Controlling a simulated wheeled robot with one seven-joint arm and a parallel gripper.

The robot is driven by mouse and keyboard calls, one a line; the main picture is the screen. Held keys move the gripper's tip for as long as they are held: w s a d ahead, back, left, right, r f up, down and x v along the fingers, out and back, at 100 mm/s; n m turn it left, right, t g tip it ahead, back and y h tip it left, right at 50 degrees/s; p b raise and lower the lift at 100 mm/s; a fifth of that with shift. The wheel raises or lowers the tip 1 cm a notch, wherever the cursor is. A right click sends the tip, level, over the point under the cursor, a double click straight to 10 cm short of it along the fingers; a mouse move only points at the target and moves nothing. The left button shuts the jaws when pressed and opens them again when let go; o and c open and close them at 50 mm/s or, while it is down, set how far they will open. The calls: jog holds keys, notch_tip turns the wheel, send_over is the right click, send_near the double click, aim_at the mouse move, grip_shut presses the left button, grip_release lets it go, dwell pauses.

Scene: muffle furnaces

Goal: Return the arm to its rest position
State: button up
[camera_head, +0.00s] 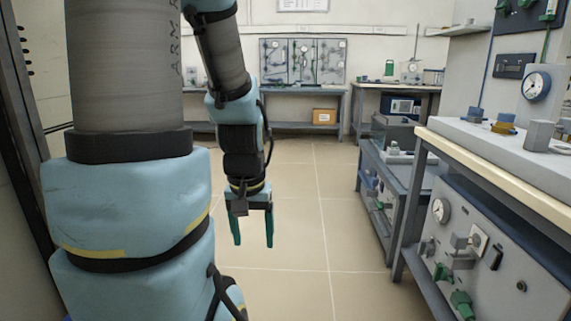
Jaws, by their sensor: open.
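My gripper (253,228) hangs at the end of my blue and grey arm, left of the picture's middle. Its two dark green fingers point down and stand apart, with nothing between them. It is in free air above the tiled floor, clear of the benches. My large upper arm section fills the left of the view, and the forearm comes down from the top behind it.
A bench with a pale top (466,138) and gauge panels (478,245) stands close on the right. A lower grey bench (398,168) stands behind it. Wall panels (303,62) and a cardboard box (324,116) are at the back. The floor (310,220) in the middle is clear.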

notch_tip(320, 180, up, 26)
jog(key=p, duration=2.3)
jog(key=shift+p, duration=0.3)
jog(key=shift+f, duration=0.1)
